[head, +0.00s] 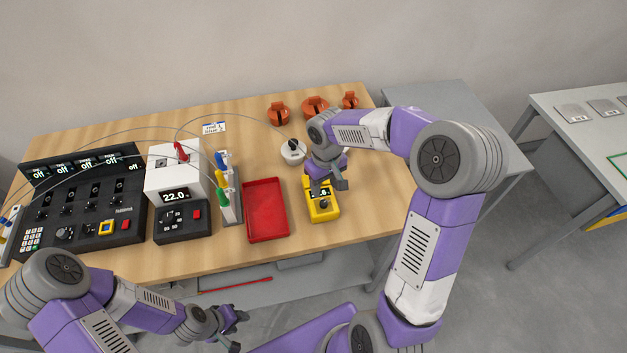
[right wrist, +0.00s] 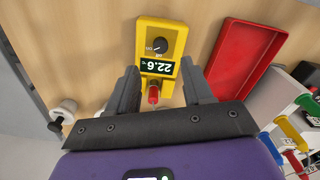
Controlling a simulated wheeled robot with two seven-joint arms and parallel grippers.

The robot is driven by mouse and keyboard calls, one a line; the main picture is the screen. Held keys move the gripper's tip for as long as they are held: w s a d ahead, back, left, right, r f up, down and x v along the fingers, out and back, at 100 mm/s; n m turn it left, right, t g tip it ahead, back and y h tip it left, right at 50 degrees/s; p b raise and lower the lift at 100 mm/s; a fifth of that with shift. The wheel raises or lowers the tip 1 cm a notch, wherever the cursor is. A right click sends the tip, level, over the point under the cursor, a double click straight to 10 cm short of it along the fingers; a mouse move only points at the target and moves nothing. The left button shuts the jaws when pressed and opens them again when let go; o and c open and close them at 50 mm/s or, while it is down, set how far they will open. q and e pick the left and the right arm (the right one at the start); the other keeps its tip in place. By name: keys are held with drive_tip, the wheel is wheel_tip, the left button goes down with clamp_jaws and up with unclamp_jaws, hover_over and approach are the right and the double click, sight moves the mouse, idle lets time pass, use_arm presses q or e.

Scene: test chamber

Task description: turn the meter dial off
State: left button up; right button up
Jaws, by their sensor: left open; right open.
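The yellow meter (head: 322,213) lies on the wooden table right of the red tray. Its display reads 22.6 in the right wrist view (right wrist: 158,67), upside down there. Its black dial (right wrist: 160,45) sits beyond the display, with small markings beside it, one reading "off". A red part (right wrist: 153,95) is at the meter's near end in that view. My right gripper (right wrist: 160,88) is open over that end, its fingers on either side, apart from the dial. In the head view my right gripper (head: 329,184) partly covers the meter. My left gripper (head: 236,330) is open and empty, in front of the table.
The red tray (head: 249,231) is empty beside the meter. A white round item (head: 286,155) stands behind my right gripper. A white box reading 22.0 (head: 163,181) and a black control panel (head: 52,219) stand further left. Orange items (head: 278,118) line the back edge.

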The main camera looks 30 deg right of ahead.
sight(324, 202)
drive_tip(key=shift+w+f, duration=0.2)
drive_tip(key=shift+f, duration=0.1)
drive_tip(key=f, duration=0.6)
drive_tip(key=shift+s+f+b, duration=0.3)
drive_tip(key=shift+f+b, duration=0.1)
clamp_jaws()
